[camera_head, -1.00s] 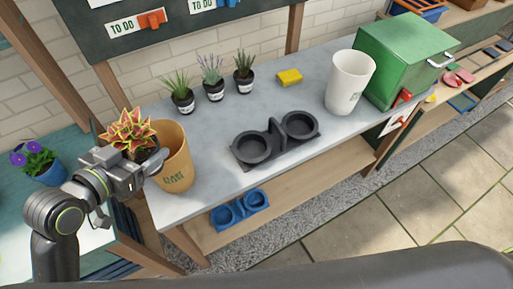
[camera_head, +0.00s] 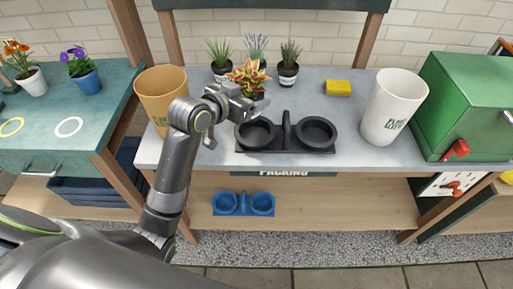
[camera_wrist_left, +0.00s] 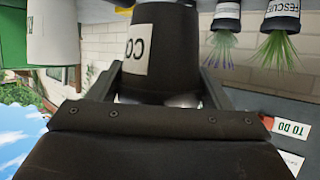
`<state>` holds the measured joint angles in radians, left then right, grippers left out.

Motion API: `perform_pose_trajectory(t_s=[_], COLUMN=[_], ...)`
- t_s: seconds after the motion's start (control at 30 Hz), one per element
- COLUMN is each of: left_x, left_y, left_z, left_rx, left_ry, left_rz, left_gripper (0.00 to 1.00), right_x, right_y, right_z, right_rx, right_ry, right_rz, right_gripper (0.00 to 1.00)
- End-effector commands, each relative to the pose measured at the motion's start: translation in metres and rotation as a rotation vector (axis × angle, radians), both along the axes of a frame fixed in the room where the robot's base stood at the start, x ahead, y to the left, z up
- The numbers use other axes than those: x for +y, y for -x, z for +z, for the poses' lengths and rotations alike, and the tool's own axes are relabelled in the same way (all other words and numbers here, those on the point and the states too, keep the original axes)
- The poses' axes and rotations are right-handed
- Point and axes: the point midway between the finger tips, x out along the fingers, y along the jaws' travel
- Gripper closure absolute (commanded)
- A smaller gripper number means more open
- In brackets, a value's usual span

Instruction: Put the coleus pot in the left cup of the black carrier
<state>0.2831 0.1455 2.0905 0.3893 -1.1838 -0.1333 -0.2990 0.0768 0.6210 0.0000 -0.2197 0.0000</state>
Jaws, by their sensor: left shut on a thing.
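The coleus (camera_head: 250,76), with red and yellow leaves, stands upright in a dark pot mostly hidden behind my left gripper (camera_head: 250,101) in the head view. That gripper is shut on the pot. In the left wrist view, which is upside down, the black pot (camera_wrist_left: 162,45) with a white label sits between the fingers. The black carrier (camera_head: 287,145) lies on the grey bench, its two cups side by side and empty as far as I see. The held pot appears above or just behind the left cup (camera_head: 256,134); its height is hard to tell. My right gripper is out of view.
Several small potted plants (camera_head: 288,73) stand behind the carrier, with a yellow block (camera_head: 337,88) to their right. A tan pot (camera_head: 161,92) is left, a white pot (camera_head: 393,105) right, beside a green box (camera_head: 465,95). A blue carrier (camera_head: 243,204) lies on the lower shelf.

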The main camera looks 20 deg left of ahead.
Motion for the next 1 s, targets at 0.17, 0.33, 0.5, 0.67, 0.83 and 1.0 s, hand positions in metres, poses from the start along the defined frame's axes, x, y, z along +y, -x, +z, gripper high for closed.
perform_pose_trajectory(t_s=[0.17,0.33,0.5,0.67,0.83,1.0], left_x=[-0.009,-0.01,-0.01,-0.01,-0.01,-0.01], left_y=[-0.021,-0.023,-0.023,-0.023,-0.023,-0.023], left_z=[-0.012,-0.038,-0.065,-0.08,-0.104,-0.11], left_rx=[0.002,0.01,0.006,0.006,0.006,0.003], left_ry=[-0.001,-0.001,-0.001,-0.001,-0.002,-0.002], left_rz=[0.008,0.011,0.01,0.01,0.01,0.009], left_gripper=[0.6,0.6,0.6,0.6,0.6,0.6], right_x=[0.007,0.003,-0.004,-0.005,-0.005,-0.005], right_y=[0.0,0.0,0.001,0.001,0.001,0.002], right_z=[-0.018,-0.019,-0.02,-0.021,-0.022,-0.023], right_rx=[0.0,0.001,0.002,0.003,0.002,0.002], right_ry=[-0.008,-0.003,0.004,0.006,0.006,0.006], right_rz=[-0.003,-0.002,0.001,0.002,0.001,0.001], right_gripper=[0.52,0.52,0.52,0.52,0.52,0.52])
